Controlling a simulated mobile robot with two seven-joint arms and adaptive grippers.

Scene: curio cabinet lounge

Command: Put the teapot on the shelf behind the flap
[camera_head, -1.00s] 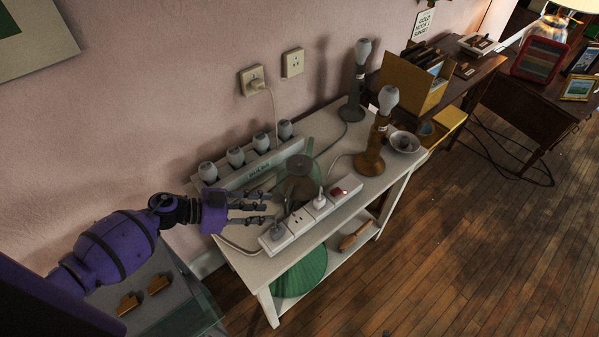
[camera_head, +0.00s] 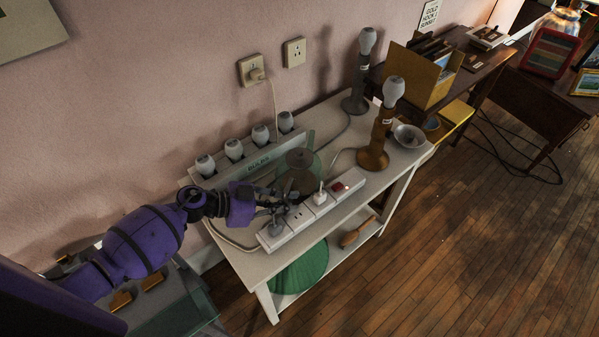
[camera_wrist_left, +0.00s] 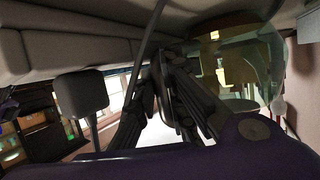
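My right gripper is not in view.
The power strip (camera_head: 300,217) with plugs lies along the white table's (camera_head: 245,262) front edge. A bulb rack (camera_head: 250,165) stands behind. Two lamps (camera_head: 373,155) (camera_head: 354,103) and a bowl (camera_head: 409,136) are to the right. A green shade (camera_head: 302,270) is below.

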